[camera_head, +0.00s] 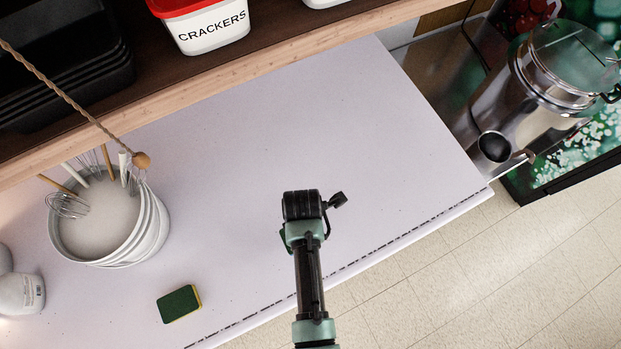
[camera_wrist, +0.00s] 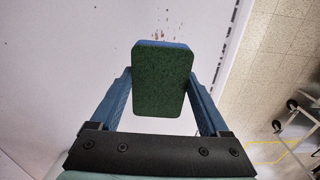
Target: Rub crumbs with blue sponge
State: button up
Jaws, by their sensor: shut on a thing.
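My gripper (camera_wrist: 160,84) is shut on the blue sponge (camera_wrist: 163,82), with one finger at each side of it. In the wrist view the sponge's dark green scouring face is toward the camera, and a strip of its blue body shows at the far edge. Brown crumbs (camera_wrist: 169,32) lie scattered on the white counter just beyond that edge. Whether the sponge touches the counter cannot be told. In the head view my arm's end is over the middle of the counter (camera_head: 330,120); it hides the held sponge, and I cannot make out crumbs there.
A green and yellow sponge (camera_head: 179,304) lies near the counter's front edge. A white bucket of whisks (camera_head: 142,232) and a white bottle (camera_head: 20,293) stand at left. A shelf with a crackers tub (camera_head: 210,40) runs along the back. A metal urn (camera_head: 560,65) stands beyond the right end.

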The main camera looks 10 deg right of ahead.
jog(key=shift+d+r+p, duration=0.1)
jog(key=shift+r+p, duration=0.5)
jog(key=shift+r, duration=0.35)
